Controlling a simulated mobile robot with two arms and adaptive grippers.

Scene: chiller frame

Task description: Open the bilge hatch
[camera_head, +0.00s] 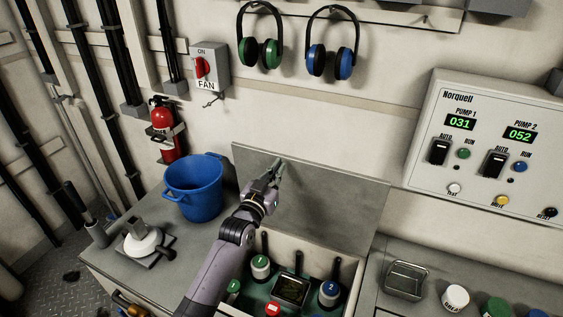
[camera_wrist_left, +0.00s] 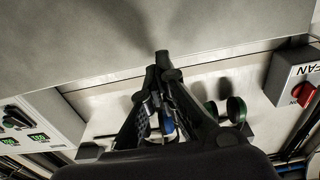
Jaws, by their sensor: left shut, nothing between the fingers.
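The bilge hatch is a flat grey lid (camera_head: 330,205), raised and leaning back steeply towards the wall behind the counter. Below it the opening (camera_head: 345,268) is uncovered, with numbered green, red and blue valve caps and a small dark gauge inside. My left gripper (camera_head: 276,168) is at the upper left of the lid, near its top edge, with its fingers closed together and empty. In the left wrist view the fingertips (camera_wrist_left: 163,62) are close to the lid's edge (camera_wrist_left: 95,35); I cannot tell whether they touch it. My right gripper is not in view.
A blue bucket (camera_head: 195,188) and a white round object on a dark base (camera_head: 142,240) stand left of the hatch. A wire basket (camera_head: 405,280) and several jars are at the right. The wall carries a pump panel (camera_head: 485,150), a fan switch (camera_head: 209,68) and ear defenders (camera_head: 331,55).

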